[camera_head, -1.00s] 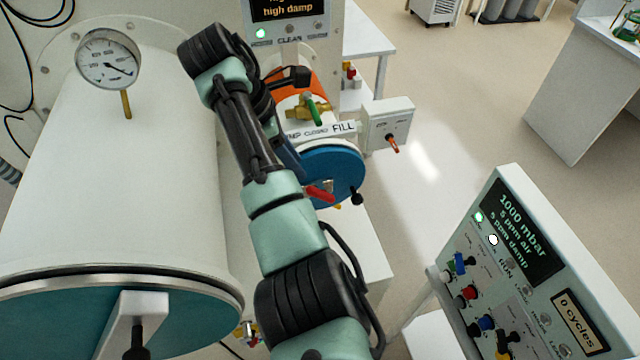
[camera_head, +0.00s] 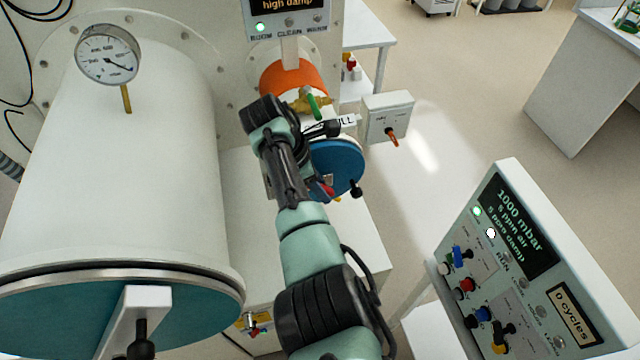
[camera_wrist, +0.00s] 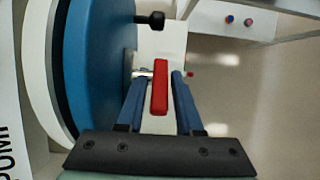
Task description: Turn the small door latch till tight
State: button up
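The small door is a blue disc (camera_head: 343,163) on the small antechamber, partly behind my arm in the head view. It fills the left of the wrist view (camera_wrist: 95,65). Its latch has a red lever (camera_wrist: 160,88), which shows as a small red piece in the head view (camera_head: 326,188). In the wrist view my gripper (camera_wrist: 158,78) has its two blue fingers apart, one on each side of the red lever, with narrow gaps visible. A black knob (camera_wrist: 154,20) sticks out from the door beyond the lever. My fingertips are not clear in the head view.
The large white chamber (camera_head: 130,170) with its gauge (camera_head: 107,55) stands at left. A green-handled valve (camera_head: 313,104) and a grey switch box (camera_head: 388,117) sit near the small antechamber. A control panel (camera_head: 520,270) stands at right. Open floor lies beyond.

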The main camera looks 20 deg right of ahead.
grip_shut()
